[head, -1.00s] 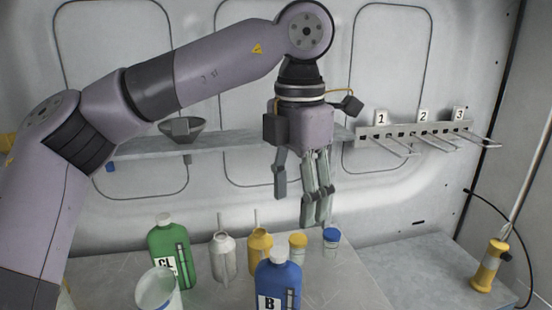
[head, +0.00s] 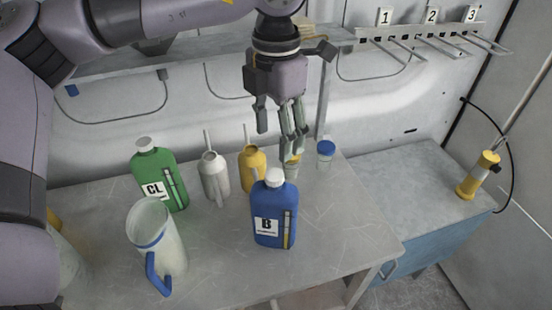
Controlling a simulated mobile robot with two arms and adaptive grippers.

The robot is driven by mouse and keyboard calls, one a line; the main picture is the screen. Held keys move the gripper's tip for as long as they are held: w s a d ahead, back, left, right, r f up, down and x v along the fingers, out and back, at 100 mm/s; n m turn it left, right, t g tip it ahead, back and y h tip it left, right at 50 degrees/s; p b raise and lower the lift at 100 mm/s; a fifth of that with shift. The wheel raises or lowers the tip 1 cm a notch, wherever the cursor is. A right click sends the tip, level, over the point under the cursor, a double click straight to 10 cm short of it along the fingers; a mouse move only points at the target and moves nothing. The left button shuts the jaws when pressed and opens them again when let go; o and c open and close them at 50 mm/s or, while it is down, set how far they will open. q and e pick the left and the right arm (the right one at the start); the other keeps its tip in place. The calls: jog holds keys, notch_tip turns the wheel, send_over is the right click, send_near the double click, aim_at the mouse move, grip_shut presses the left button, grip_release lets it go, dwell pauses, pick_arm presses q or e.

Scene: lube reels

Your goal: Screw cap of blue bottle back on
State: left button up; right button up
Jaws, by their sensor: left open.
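The blue bottle (head: 273,221) with a white label "B" stands upright on the table in the middle of the head view. A white cap (head: 275,177) sits on its neck; whether it is screwed tight cannot be told. My left gripper (head: 280,140) is open and empty, fingers pointing down. In the picture its fingertips are just above the cap, with a gap between them; their depth relative to the bottle is unclear. My right gripper is out of view.
The table (head: 330,230) also holds a green bottle (head: 155,172), a clear jug (head: 160,245) with a blue handle, a grey oil can (head: 214,177), a yellow oil can (head: 252,168) and a blue-lidded jar (head: 325,154). Bare tabletop lies right of the blue bottle.

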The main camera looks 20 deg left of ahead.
aim_at(277, 175)
pick_arm(q)
notch_tip(277, 175, down, 8)
jog(key=shift+p, duration=1)
jog(key=shift+f, duration=0.4)
jog(key=shift+c, duration=0.2)
jog(key=c, duration=1.1)
jog(key=shift+c, duration=0.3)
jog(key=m+b, duration=0.1)
jog(key=m, duration=0.1)
jog(key=shift+d+f+m, duration=0.1)
jog(key=shift+f+m, duration=0.05)
jog(key=shift+m, duration=0.15)
jog(key=shift+s+m+b, duration=0.1)
jog(key=shift+m+b, duration=0.45)
jog(key=shift+m, duration=0.75)
